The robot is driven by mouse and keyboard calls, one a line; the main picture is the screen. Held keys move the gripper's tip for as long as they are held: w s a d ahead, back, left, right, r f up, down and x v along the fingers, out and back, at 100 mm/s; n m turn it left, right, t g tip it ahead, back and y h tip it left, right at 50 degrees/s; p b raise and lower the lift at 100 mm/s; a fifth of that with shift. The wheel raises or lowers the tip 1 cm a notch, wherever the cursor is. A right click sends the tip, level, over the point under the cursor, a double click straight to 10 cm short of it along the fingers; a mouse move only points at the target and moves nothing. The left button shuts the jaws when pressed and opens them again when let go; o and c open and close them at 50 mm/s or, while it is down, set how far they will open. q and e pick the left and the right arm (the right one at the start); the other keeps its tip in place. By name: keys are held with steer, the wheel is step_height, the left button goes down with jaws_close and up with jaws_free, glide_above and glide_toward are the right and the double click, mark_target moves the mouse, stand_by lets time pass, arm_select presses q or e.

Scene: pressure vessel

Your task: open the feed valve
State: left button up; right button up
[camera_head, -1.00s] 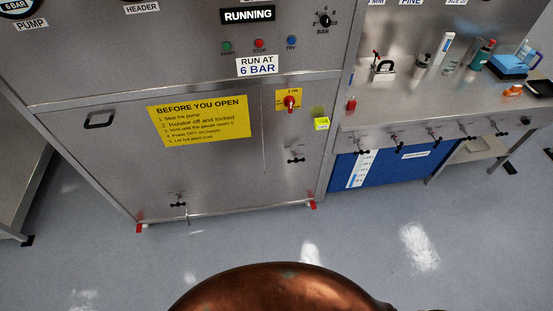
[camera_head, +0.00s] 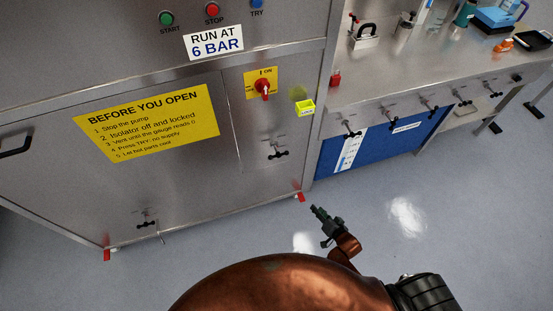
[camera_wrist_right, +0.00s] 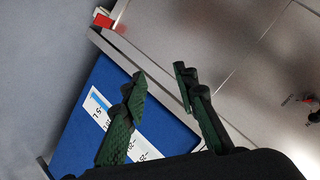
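No label in view names the feed valve, so I cannot tell which valve it is. A small black-handled valve (camera_head: 278,153) sits on the steel cabinet front below the red isolator switch. Another black-handled valve (camera_head: 145,223) sits low on the same front, further left. My right gripper (camera_head: 322,213) is over the floor in front of the cabinet's right corner, apart from both valves. In the right wrist view its two green-padded fingers (camera_wrist_right: 161,78) are spread with nothing between them. My left gripper is out of view.
The red isolator switch (camera_head: 264,88) is on a yellow plate. A yellow instruction sign (camera_head: 150,122) is to its left. A bench (camera_head: 400,95) with several taps along its front and a blue panel (camera_head: 385,140) stands right. The grey floor (camera_head: 450,230) is clear.

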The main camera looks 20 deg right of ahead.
steer(key=w+a+r+m+t+y+b, duration=0.25)
steer(key=w+a+r+t+b, duration=0.2)
steer(key=w+r, duration=0.45)
arm_select(q)
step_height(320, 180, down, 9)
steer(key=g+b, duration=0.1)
steer(key=b, duration=0.4)
arm_select(e)
steer(key=m+t+y, duration=0.2)
steer(key=m+y, duration=0.1)
steer(key=y, duration=0.1)
glide_toward(280, 155)
steer(key=w, duration=0.3)
steer(key=shift+n, duration=0.25)
steer(key=shift+a+b+x, duration=0.25)
steer(key=shift+b+x, duration=0.3)
steer(key=shift+x, duration=1.35)
steer(key=shift+a+b+x, duration=0.2)
steer(key=shift+b+x, duration=0.3)
steer(key=shift+x, duration=1.45)
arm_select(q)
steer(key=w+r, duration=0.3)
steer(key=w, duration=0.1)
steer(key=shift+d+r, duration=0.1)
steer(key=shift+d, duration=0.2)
arm_select(e)
steer(key=shift+s+f, duration=0.1)
steer(key=shift+s, duration=0.15)
steer(key=shift+y, duration=0.25)
jaws_close()
